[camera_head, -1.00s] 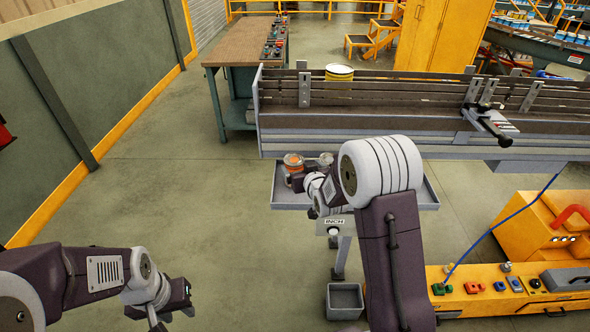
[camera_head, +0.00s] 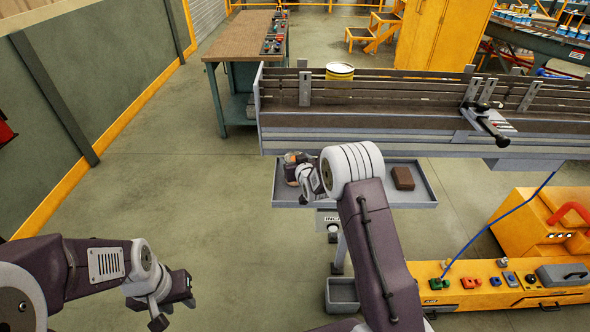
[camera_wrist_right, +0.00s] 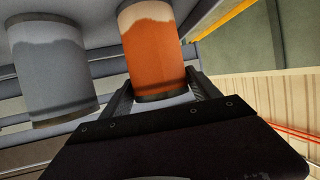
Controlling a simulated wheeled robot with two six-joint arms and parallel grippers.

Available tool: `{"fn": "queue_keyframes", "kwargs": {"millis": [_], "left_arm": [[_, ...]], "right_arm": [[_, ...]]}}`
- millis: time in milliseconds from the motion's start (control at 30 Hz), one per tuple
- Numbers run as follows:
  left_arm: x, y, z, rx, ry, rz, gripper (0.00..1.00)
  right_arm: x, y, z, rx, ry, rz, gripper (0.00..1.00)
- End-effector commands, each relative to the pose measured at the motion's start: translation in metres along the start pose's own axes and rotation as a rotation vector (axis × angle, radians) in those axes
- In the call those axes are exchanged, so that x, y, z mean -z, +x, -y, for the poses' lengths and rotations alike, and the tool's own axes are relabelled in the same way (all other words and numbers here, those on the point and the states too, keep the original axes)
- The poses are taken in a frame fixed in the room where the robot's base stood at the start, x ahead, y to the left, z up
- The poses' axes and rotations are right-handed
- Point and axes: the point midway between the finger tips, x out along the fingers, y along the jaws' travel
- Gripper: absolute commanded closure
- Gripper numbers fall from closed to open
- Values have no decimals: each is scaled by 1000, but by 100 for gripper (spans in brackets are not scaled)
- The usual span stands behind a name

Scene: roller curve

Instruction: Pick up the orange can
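The orange can (camera_wrist_right: 155,55) has a pale top band and a dark lower rim. In the right wrist view it stands between the two fingers of my right gripper (camera_wrist_right: 160,92). The fingers are spread, one on each side of its lower part; I cannot tell whether they touch it. In the head view my right gripper (camera_head: 303,174) covers most of the can (camera_head: 289,172) at the left end of the grey tray (camera_head: 418,198). A grey can (camera_wrist_right: 52,68) stands left of the orange one in the wrist view. My left gripper (camera_head: 170,312) hangs low at left, away from the tray, its fingertips apart.
A brown block (camera_head: 403,178) lies on the tray's right part. Open floor lies to the left.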

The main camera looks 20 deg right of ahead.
Motion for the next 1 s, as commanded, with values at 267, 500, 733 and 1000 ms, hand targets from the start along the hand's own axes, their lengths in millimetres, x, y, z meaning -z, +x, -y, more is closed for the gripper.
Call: {"fn": "queue_keyframes", "kwargs": {"millis": [267,500,733,1000], "left_arm": [[0,0,0,0,0,0,64],[0,4,0,0,0,0,64],[-1,10,0,0,0,0,64],[-1,12,0,0,0,0,64]], "right_arm": [[0,0,0,0,0,-1,82],[20,-8,0,0,0,-5,82],[71,-29,0,0,1,-6,82],[94,-39,0,0,0,-1,82]]}}
